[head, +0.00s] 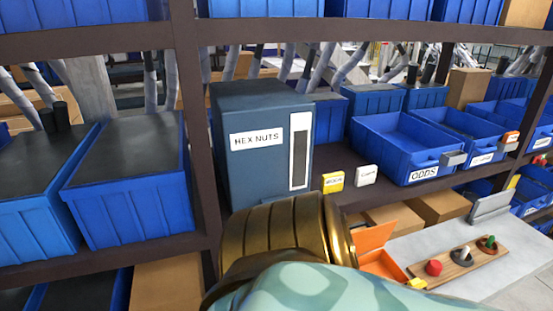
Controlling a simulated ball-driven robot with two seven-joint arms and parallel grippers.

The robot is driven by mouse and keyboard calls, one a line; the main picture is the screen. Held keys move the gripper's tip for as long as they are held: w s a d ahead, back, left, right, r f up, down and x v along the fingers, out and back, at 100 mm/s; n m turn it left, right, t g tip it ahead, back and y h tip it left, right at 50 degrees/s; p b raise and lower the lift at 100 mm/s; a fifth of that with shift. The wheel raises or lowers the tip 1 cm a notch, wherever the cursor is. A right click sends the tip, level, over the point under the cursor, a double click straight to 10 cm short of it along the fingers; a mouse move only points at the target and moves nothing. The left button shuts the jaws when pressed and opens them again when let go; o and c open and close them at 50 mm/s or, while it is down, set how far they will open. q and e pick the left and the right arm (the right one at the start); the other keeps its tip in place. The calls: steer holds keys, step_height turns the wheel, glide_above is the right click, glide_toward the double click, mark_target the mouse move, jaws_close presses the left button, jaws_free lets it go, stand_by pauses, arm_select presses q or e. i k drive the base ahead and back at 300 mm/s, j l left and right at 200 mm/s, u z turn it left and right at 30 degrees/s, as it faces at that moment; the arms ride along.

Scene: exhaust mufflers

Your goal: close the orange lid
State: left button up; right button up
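The orange lid (373,237) stands tilted up, open, at the back of a small orange box (384,264) on the grey work surface. The box's dark orange inside shows below the lid. A large bronze and teal shape close to the camera, which looks like part of my own arm, covers the left and front of the box. Neither of my grippers can be made out, so I cannot see where they are relative to the lid.
A wooden board (460,263) with red, grey and green knobs lies right of the box. A small yellow block (417,284) is at the box's front right. A blue HEX NUTS cabinet (262,165) and blue bins (404,145) fill the shelf behind.

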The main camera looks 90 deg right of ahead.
mark_target(371, 238)
steer(key=z, duration=1)
steer(key=i+z, duration=0.1)
steer(key=z, duration=0.85)
steer(key=i+z, duration=0.1)
steer(key=z, duration=1.4)
steer(key=i+z, duration=0.1)
steer(key=z, duration=0.4)
steer(key=k+j, duration=0.05)
